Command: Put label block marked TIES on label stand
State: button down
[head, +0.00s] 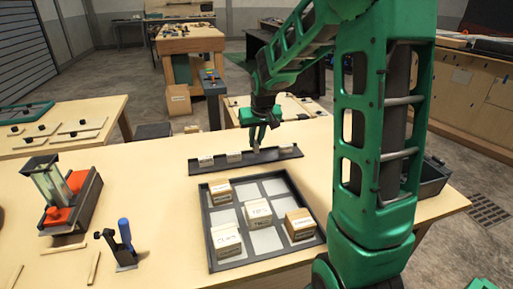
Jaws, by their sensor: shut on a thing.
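The label stand (285,155) is a long dark rail on the table, behind the compartment tray. Two small white label blocks stand on it, a left one (206,161) and a middle one (234,156). My gripper (257,146) is over the right half of the stand, pointing down and shut on a small pale label block (258,152). This block is at the stand, but I cannot tell whether it touches it. The lettering on the blocks is too small to read, so I cannot confirm which is marked TIES.
In front of the stand is a dark compartment tray (207,232) with several labelled boxes, including one at front left (227,240). At left are a red-based device (58,213) and a tool holder (124,256). A dark bin (433,178) is right, behind my arm.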

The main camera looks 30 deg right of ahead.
aim_at(256, 144)
jog(key=shift+f, duration=1.6)
jog(key=c, duration=1.7)
grip_release()
jog(key=shift+f, duration=0.1)
jog(key=shift+c, duration=0.2)
jog(key=v, duration=1.2)
jog(key=s+f+m+g, duration=0.1)
jog(key=s+f+g, duration=0.1)
jog(key=s, duration=1.4)
jog(key=s+f+m+g+y, duration=0.1)
jog(key=s+f+m+g, duration=0.1)
jog(key=s, duration=1.4)
jog(key=shift+f, duration=0.35)
